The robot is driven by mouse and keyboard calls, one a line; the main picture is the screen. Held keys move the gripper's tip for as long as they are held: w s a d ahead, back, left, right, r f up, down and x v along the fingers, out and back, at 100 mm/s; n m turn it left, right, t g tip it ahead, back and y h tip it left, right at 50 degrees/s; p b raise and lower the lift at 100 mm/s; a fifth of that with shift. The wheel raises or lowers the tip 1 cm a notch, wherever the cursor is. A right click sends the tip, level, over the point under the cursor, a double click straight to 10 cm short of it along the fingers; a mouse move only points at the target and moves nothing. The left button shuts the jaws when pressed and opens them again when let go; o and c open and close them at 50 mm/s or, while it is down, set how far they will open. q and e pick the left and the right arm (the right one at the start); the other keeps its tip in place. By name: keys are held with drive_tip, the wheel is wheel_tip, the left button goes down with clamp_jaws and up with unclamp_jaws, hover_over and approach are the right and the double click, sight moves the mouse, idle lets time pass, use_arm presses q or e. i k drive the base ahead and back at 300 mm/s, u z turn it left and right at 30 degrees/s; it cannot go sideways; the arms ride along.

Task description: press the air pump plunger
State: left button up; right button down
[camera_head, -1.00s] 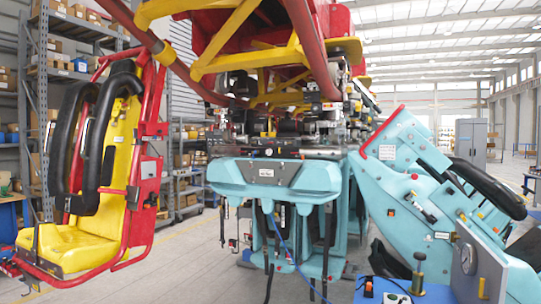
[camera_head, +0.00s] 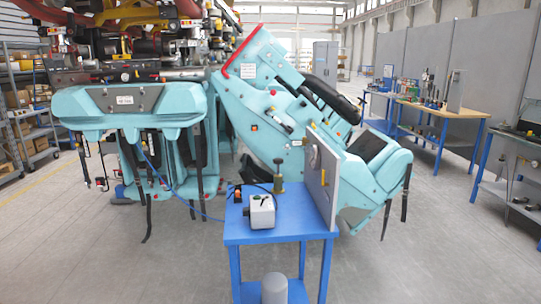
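A small olive-brass cylinder with a dark knob on top (camera_head: 278,172) stands upright on a blue table (camera_head: 240,236); it looks like the air pump with its plunger. A white box (camera_head: 262,213) with a dark top detail sits in front of it. A grey upright panel with a round gauge (camera_head: 314,157) stands at the table's right side. A thin blue hose (camera_head: 178,191) runs from the table toward the turquoise train part on the left. Neither of my grippers shows in this view.
A turquoise ride seat (camera_head: 250,110) stands behind the table, and a turquoise front section (camera_head: 120,108) is on the left. Workbenches (camera_head: 445,112) line the right side. A grey cylinder (camera_head: 275,288) is under the blue table. Grey floor is open between the table and benches.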

sight(278, 161)
drive_tip(key=k, duration=0.6)
drive_tip(key=u, duration=0.15)
drive_tip(key=i, duration=0.45)
drive_tip(key=u, duration=0.55)
drive_tip(key=i, duration=1.55)
drive_tip(key=z, duration=0.6)
